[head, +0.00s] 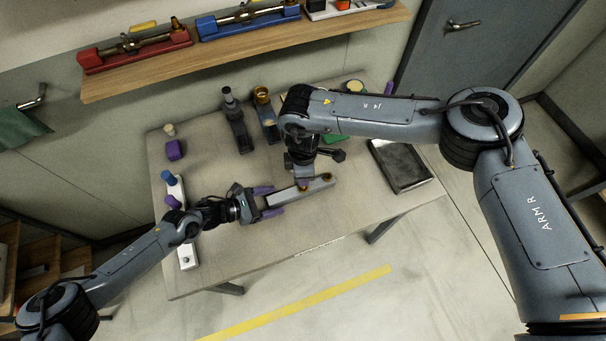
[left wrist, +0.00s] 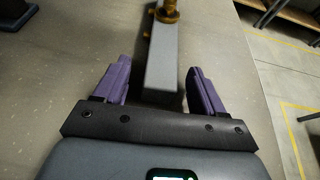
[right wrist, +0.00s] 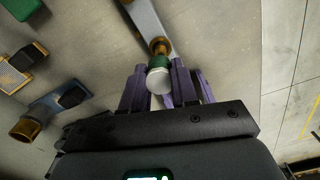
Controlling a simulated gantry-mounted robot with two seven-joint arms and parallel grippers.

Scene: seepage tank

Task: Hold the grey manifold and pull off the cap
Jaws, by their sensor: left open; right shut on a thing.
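The grey manifold (head: 312,187) is a long bar lying on the table, with brass fittings on it. My left gripper (head: 268,201) is open, its purple fingers on either side of the manifold's near-left end. In the left wrist view the manifold (left wrist: 161,62) lies between the spread fingers (left wrist: 159,85), with gaps on both sides. My right gripper (head: 303,184) is over the middle of the manifold. In the right wrist view its fingers (right wrist: 160,90) are shut on the white-and-green cap (right wrist: 159,82), which is against a brass fitting (right wrist: 159,46). Whether it still sits on the fitting cannot be told.
A dark-rimmed tray (head: 401,164) stands at the table's right. Several fittings on stands, including a black one (head: 236,118), are at the back. A purple block (head: 174,149) and white parts (head: 187,256) are at the left. The front of the table (head: 330,228) is clear.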

